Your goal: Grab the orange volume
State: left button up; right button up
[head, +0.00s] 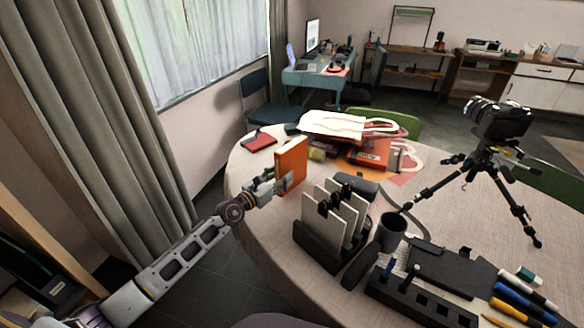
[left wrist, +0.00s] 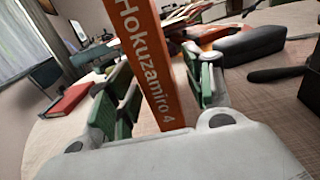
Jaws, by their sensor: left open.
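The orange volume (head: 291,166) stands upright on the white-clothed round table (head: 262,213), near its left edge. In the left wrist view the gripper (left wrist: 158,92) is open, with one green-padded finger on each side of the spine. A gap shows on both sides, wider on the right. The volume's far end is hidden. My right gripper is not in view.
A black holder with upright white cards (head: 338,214) stands right of the volume, with a dark mug (head: 391,231) beside it. A red book (head: 258,143) lies behind to the left. A camera on a tripod (head: 485,165) stands at the right. Bags lie behind the volume.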

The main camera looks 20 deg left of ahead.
aim_at(288, 170)
pick_arm(q)
jog(key=shift+w+d, duration=0.25)
jog(key=shift+w, duration=0.25)
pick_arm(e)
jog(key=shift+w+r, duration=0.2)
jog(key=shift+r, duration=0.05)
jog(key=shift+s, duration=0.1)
pick_arm(q)
jog(key=shift+w, duration=0.2)
jog(key=shift+w+d, duration=0.25)
jog(key=shift+w, duration=0.2)
jog(key=shift+b+x, duration=0.4)
jog(key=shift+x, duration=0.55)
jog(key=shift+w+d, duration=0.15)
jog(key=shift+w, duration=0.45)
jog(key=shift+w+d, duration=0.15)
jog(key=shift+w, duration=0.15)
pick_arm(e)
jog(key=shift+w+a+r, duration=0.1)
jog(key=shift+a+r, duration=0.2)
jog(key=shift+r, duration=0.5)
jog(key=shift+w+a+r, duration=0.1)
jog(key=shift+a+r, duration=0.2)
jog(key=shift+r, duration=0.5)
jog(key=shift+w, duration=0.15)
